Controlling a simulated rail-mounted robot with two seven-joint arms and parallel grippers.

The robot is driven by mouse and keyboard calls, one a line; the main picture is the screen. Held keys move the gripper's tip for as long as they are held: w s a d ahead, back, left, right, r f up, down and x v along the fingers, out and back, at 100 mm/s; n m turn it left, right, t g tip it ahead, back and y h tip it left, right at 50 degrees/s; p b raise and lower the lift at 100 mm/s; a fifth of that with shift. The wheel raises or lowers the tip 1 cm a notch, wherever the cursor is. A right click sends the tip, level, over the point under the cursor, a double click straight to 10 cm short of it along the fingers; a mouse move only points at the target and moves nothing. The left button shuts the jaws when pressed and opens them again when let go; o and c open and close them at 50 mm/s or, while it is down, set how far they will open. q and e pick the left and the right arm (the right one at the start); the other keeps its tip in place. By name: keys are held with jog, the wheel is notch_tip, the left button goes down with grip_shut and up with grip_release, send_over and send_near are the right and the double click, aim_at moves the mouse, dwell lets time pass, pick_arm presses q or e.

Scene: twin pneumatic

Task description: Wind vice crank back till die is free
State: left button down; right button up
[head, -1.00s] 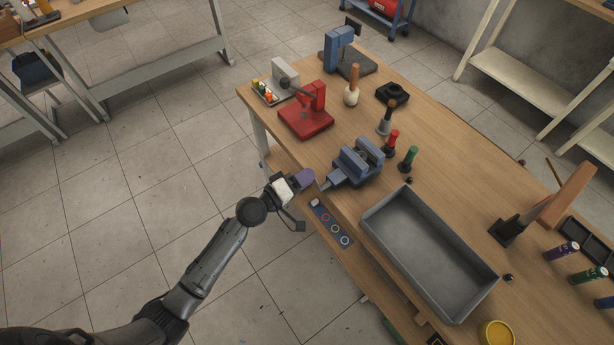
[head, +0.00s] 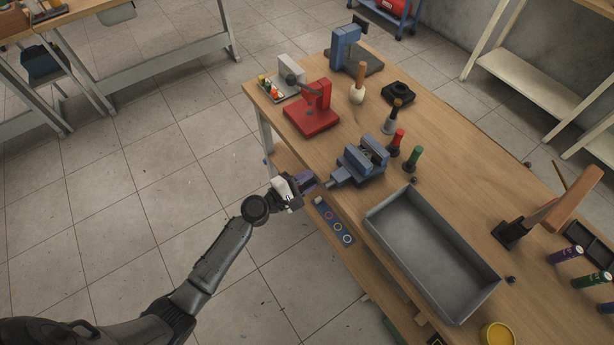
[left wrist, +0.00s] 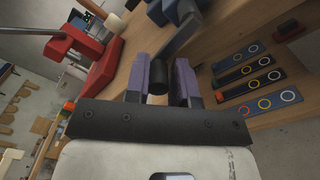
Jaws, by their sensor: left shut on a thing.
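The blue vice (head: 358,163) stands at the near edge of the wooden bench; part of it shows at the top of the left wrist view (left wrist: 168,9). Its grey crank arm (left wrist: 178,42) runs down to a dark knob (left wrist: 157,77) between my gripper's purple fingers. My left gripper (head: 306,181) is shut on this crank knob, just off the bench edge; its fingers also show in the left wrist view (left wrist: 162,80). I cannot make out a die between the vice jaws. My right gripper is out of view.
A red press (head: 313,112) stands behind the vice, and a grey tray (head: 432,258) lies to its right. Red (head: 396,142) and green (head: 412,158) handled tools stand close beside it. A strip with coloured rings (head: 334,222) is on the lower shelf. Floor is open at left.

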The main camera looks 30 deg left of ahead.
pick_arm(q)
jog(key=n, duration=0.3)
jog(key=shift+d+f+p, duration=0.2)
jog(key=shift+d+p, duration=0.05)
jog(key=shift+p, duration=0.05)
jog(key=n, duration=0.2)
jog(key=d+f+n+p, duration=0.1)
jog(key=shift+s+f+n, duration=0.15)
jog(key=shift+s+n, duration=0.05)
jog(key=shift+n, duration=0.2)
jog(key=c, duration=1.4)
grip_release()
jog(key=o, duration=0.3)
jog(key=shift+f, duration=0.2)
jog(key=shift+s, duration=0.1)
